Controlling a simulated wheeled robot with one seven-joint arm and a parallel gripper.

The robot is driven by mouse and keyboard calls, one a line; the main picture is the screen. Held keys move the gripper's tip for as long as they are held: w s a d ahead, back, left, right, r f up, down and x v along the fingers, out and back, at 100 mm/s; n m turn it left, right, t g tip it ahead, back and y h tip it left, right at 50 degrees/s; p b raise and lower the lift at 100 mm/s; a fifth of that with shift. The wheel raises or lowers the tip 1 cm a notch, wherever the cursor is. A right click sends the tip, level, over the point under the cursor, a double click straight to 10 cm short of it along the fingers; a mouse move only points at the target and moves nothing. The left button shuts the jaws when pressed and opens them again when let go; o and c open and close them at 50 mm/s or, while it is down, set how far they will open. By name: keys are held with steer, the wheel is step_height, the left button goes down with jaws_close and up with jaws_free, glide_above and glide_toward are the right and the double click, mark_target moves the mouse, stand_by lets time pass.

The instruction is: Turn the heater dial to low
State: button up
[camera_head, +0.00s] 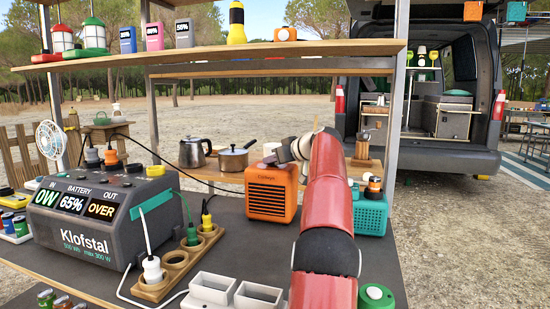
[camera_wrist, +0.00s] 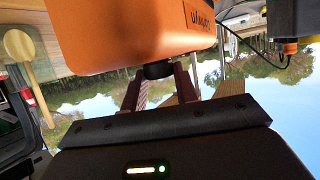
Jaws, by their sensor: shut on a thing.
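The orange heater (camera_head: 268,194) stands on the grey worktop, left of my red arm. In the wrist view its orange body (camera_wrist: 130,32) fills the top, upside down. Its small black dial (camera_wrist: 156,71) sits between the two fingers of my gripper (camera_wrist: 162,80), and the fingers are closed on it. In the head view my gripper (camera_head: 279,156) is at the heater's top edge and hides the dial. The dial's marks and setting cannot be read in either view.
A grey Klofstal power station (camera_head: 90,232) shows 0W in, 65% and OVER out. A wooden socket strip (camera_head: 177,262) holds white, green and yellow plugs. A kettle (camera_head: 194,152) and a pot (camera_head: 233,160) stand behind the heater. A teal box (camera_head: 370,216) is right of my arm.

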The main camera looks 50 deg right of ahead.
steer(key=o, duration=1)
steer(key=shift+c, duration=0.2)
steer(key=b+v, duration=0.1)
steer(key=v, duration=0.6)
steer(key=shift+d, duration=0.1)
steer(key=shift+s+r, duration=0.15)
steer(key=shift+s, duration=0.2)
